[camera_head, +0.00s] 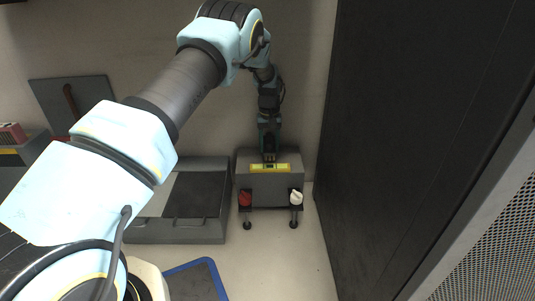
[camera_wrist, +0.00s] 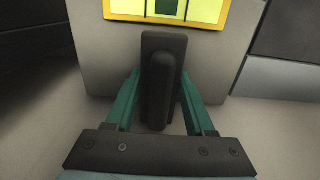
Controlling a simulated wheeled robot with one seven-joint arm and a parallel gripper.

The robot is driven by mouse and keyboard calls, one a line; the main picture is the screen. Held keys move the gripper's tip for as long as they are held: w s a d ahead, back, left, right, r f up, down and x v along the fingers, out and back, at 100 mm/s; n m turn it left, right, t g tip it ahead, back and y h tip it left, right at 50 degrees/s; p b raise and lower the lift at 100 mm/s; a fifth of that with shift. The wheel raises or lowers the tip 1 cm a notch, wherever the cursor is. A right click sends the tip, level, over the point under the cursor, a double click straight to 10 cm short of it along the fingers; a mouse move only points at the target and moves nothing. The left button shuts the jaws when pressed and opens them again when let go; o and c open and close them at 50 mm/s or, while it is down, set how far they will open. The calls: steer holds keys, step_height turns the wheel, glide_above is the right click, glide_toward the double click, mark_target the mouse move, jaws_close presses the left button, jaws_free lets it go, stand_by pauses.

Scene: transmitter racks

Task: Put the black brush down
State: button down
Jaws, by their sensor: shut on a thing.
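The fingers are shut on the brush, which appears as a dark upright block with a rounded bar. In the wrist view the brush lies in front of the grey box face, below a yellow-framed panel. I cannot tell whether it touches the box. In the head view the brush is too small to make out clearly.
The grey box (camera_head: 270,187) carries a yellow panel (camera_head: 270,168), a red knob (camera_head: 245,198) and a white knob (camera_head: 296,197). A dark grey tray (camera_head: 190,229) stands to its left. A tall black cabinet (camera_head: 410,130) closes the right side. A blue-edged mat (camera_head: 197,280) lies on the floor.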

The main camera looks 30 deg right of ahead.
mark_target(269, 137)
steer(key=shift+w+d+f+b, duration=0.1)
steer(key=shift+w+f+b, duration=0.1)
steer(key=shift+f+b, duration=0.55)
steer(key=shift+r+p, duration=0.1)
steer(key=shift+p, duration=0.2)
steer(key=shift+c, duration=1.3)
jaws_free()
step_height(269, 137, up, 12)
steer(key=p, duration=0.5)
